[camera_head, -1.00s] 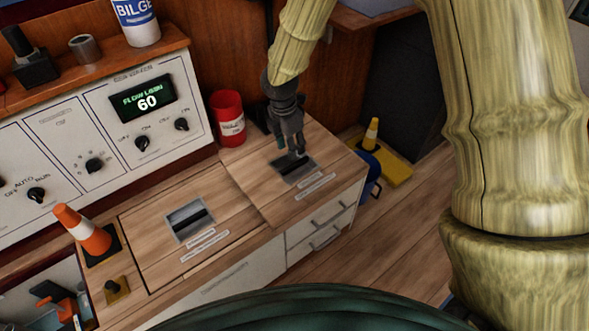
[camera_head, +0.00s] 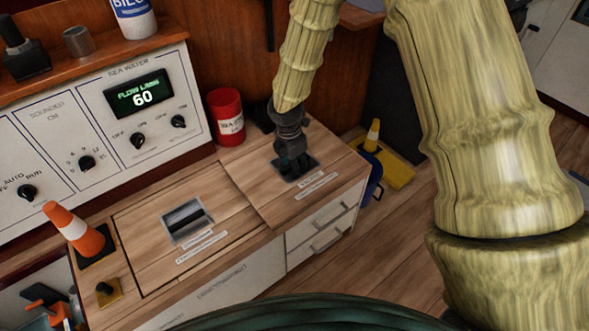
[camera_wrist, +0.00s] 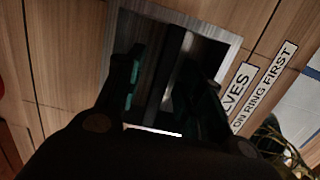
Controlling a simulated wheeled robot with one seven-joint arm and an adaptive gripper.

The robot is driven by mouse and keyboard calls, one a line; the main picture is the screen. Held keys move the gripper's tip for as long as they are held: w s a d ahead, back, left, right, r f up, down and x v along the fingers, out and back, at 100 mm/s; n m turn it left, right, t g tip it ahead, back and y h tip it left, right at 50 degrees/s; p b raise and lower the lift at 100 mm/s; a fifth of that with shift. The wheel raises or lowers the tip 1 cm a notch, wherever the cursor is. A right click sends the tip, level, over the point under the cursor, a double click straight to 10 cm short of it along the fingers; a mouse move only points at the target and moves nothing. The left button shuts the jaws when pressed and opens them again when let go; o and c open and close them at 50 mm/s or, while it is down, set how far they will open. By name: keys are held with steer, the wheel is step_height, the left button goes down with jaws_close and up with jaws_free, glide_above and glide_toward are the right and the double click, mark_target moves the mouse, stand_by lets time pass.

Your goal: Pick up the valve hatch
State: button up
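The valve hatch (camera_head: 262,202) is a wooden panel on the right of the counter top. It lies flat, with a square metal recess and white labels. The wrist view shows the recess frame (camera_wrist: 215,32), a label ending in "LVES" (camera_wrist: 237,88), and a metal bar (camera_wrist: 174,60) across the recess. My gripper (camera_head: 294,172) is down at this recess, hiding most of it in the head view. In the wrist view my gripper (camera_wrist: 168,85) is open, with one dark finger on each side of the bar. Gaps show between the fingers and the bar; contact lower down is hidden.
A second hatch (camera_head: 150,235) with its own recessed handle lies to the left. A red can (camera_head: 227,118) stands behind, near the control panel (camera_head: 165,85). An orange cone (camera_head: 76,230) stands at the counter's left end.

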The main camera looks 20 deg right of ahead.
jaws_close()
steer(key=shift+r, duration=0.2)
stand_by(0.3)
